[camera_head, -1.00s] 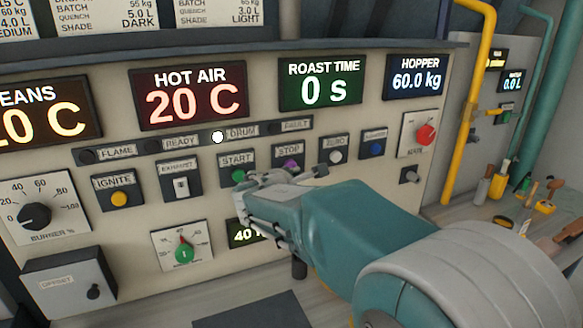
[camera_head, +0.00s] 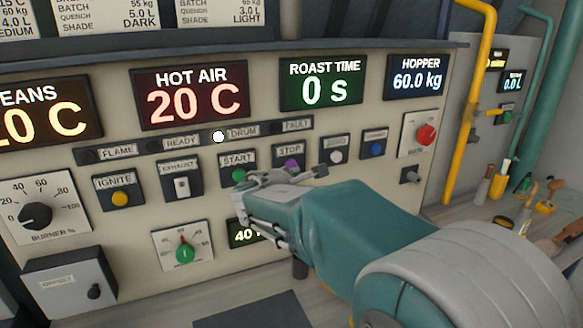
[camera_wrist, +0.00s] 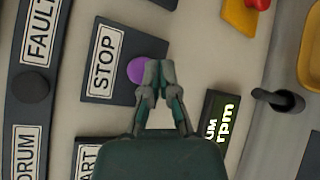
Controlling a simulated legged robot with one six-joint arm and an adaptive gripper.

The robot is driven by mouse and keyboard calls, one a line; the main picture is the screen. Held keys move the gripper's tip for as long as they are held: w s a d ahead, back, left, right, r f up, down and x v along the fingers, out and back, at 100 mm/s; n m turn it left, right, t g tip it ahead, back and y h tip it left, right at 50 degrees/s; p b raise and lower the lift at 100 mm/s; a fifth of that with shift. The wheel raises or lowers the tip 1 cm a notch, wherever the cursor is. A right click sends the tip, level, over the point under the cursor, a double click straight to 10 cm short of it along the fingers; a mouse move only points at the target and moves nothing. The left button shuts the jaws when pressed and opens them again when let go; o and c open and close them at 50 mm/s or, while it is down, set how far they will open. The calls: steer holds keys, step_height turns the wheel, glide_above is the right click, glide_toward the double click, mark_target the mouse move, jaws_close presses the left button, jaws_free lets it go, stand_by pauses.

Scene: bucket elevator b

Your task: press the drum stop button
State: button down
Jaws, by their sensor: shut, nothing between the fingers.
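The drum stop button is a purple round button (camera_head: 291,164) on a dark plate labelled STOP, in the middle of the panel. In the wrist view the purple button (camera_wrist: 139,70) is partly covered by my gripper (camera_wrist: 158,72). My gripper's fingertips are together, with nothing between them, and overlap the button's right side in that view. I cannot tell whether they touch it. In the head view my gripper (camera_head: 268,192) is low in front of the START and STOP plates, and its fingertips are not clear. The DRUM lamp (camera_head: 218,137) glows white.
The green START button (camera_head: 238,174) is just left of STOP. A white button (camera_head: 335,157), a blue button (camera_head: 376,149) and a red knob (camera_head: 426,134) are to the right. A display reading rpm (camera_wrist: 218,125) is near my gripper. A black lever (camera_wrist: 285,101) sticks out.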

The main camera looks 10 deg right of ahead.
steer(key=shift+w, duration=0.1)
steer(key=shift+w+r, duration=0.1)
steer(key=shift+w, duration=0.15)
steer(key=shift+w+a, duration=0.1)
steer(key=shift+w, duration=0.35)
stand_by(0.9)
steer(key=shift+s, duration=0.85)
steer(key=shift+s, duration=0.1)
steer(key=shift+s+d, duration=0.2)
steer(key=shift+s, duration=0.6)
steer(key=shift+s+d, duration=0.25)
steer(key=shift+s, duration=0.55)
steer(key=shift+s+d, duration=0.2)
steer(key=shift+s, duration=0.6)
